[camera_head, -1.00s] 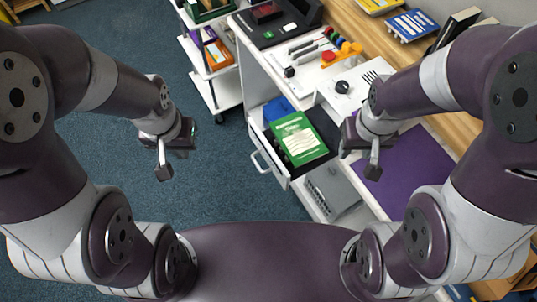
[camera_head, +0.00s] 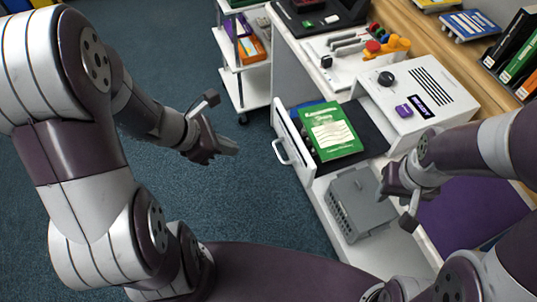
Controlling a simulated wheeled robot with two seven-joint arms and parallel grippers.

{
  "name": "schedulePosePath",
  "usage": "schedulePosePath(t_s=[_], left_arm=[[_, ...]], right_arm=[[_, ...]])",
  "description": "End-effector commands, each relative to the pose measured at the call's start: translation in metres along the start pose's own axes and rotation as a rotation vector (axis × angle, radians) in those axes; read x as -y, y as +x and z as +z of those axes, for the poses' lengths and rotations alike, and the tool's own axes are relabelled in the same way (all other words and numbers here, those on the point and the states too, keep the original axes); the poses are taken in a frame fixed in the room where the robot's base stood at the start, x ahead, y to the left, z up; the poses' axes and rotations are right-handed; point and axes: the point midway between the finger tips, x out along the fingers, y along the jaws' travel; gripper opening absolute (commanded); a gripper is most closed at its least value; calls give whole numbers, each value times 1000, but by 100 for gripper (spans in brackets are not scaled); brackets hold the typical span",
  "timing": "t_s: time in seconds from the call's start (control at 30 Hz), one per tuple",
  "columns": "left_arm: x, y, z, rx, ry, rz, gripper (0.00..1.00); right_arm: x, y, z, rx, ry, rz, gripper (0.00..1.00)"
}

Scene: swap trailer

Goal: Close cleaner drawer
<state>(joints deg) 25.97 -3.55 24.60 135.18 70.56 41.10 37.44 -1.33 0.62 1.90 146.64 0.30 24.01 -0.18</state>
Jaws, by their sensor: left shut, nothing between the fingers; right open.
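A white drawer (camera_head: 294,146) stands pulled out of the white cabinet in the middle of the head view. A green book (camera_head: 334,136) lies in it over a dark bottom, with something blue partly hidden behind. The drawer's white handle (camera_head: 282,152) is on its left front face. My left gripper (camera_head: 217,122) is shut and empty, over the floor to the left of the handle and apart from it. My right gripper (camera_head: 396,197) is open and empty, to the right of the drawer near a grey crate (camera_head: 358,202). Neither gripper touches the drawer.
A white machine (camera_head: 418,98) with a purple label and knob sits on the cabinet top. Orange, red and green items (camera_head: 388,45) lie behind it. A white trolley (camera_head: 253,90) stands at the back left.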

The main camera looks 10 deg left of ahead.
Motion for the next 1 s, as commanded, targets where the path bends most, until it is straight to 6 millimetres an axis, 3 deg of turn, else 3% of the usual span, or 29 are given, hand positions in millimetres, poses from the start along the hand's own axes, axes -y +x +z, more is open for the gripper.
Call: schedulePosePath(t_s=[0.1, 0.37, 0.63, 1.0], left_arm=[[2, 30, -4, -2, 4, -6, 0], [2, 86, -4, -4, 7, -6, 0], [1, 110, 21, -3, 8, -3, 0], [1, 113, 24, -3, 6, -1, 0]], right_arm=[[0, 16, 2, 1, 0, 0, 43], [0, 37, 5, 1, 0, 0, 43], [0, 34, 4, 1, 0, 0, 43], [0, 34, 4, 1, 0, 0, 43]])
